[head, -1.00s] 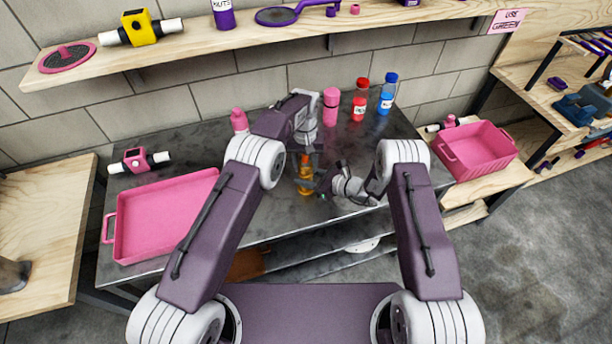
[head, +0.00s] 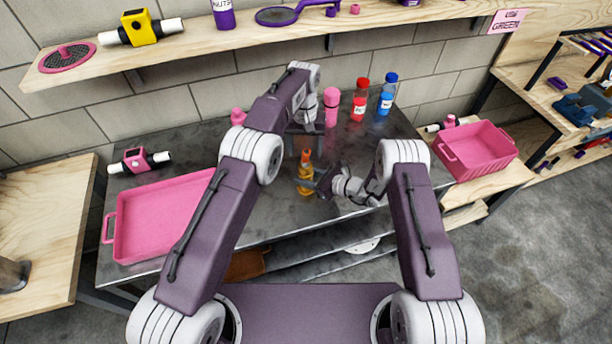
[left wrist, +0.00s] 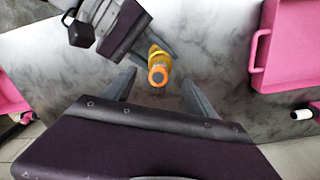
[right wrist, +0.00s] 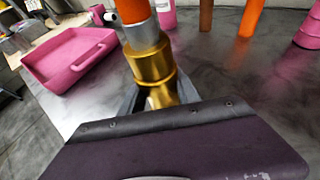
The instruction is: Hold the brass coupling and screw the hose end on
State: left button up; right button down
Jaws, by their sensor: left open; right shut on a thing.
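The brass coupling (head: 305,188) stands upright over the grey metal table, with the orange hose end (head: 306,157) on top of it. My right gripper (head: 316,186) is shut on the coupling from the right. The right wrist view shows the coupling (right wrist: 150,62) between its fingers, with the orange piece (right wrist: 133,10) and a silvery band above it. My left gripper (head: 304,130) is open and empty above the hose end. In the left wrist view the orange end (left wrist: 158,75) lies between the spread fingers, seen from above. Whether the thread is fully seated cannot be told.
A pink tray (head: 120,250) lies at the table's left, beside a pink device (head: 136,160). Pink (head: 331,105), red (head: 360,100) and blue (head: 386,95) bottles stand at the back. A pink crate (head: 478,170) is at the right. A shelf (head: 200,50) runs above.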

jog(key=c, duration=0.8)
grip_release()
pick_arm(q)
jog(key=shift+f+b, duration=0.6)
jog(key=shift+b, duration=0.05)
pick_arm(e)
jog(key=v, duration=0.9)
jog(key=shift+s, duration=0.1)
